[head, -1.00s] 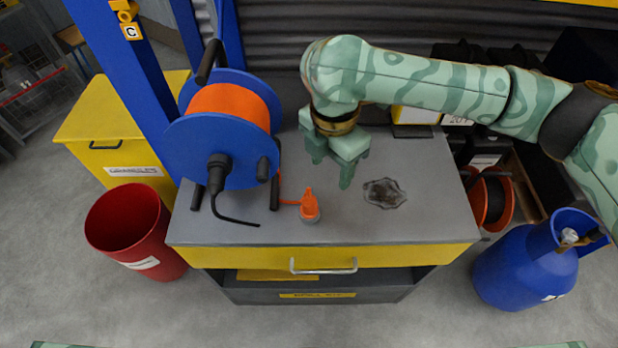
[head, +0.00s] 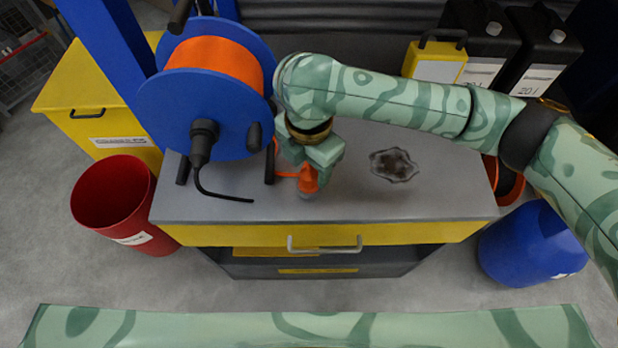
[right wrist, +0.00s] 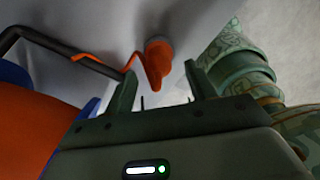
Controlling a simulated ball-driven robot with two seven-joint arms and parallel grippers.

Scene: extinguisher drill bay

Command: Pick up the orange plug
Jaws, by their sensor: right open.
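The orange plug (head: 308,181) stands on the grey bench top, on the near side of the blue reel's foot, with an orange cable running left from it. My right gripper (head: 312,166) is open just above the plug and hides its upper part in the head view. In the right wrist view, the plug (right wrist: 157,52) shows between and beyond the two spread fingers of the gripper (right wrist: 160,76). The fingers do not visibly grip it. My left gripper is out of view.
A blue reel with orange cable (head: 225,62) stands close left of the gripper. A dark stain (head: 394,165) marks the bare bench (head: 440,195) to the right. A yellow box (head: 435,63) and black canisters (head: 478,45) stand behind. A red bin (head: 113,199) is on the floor.

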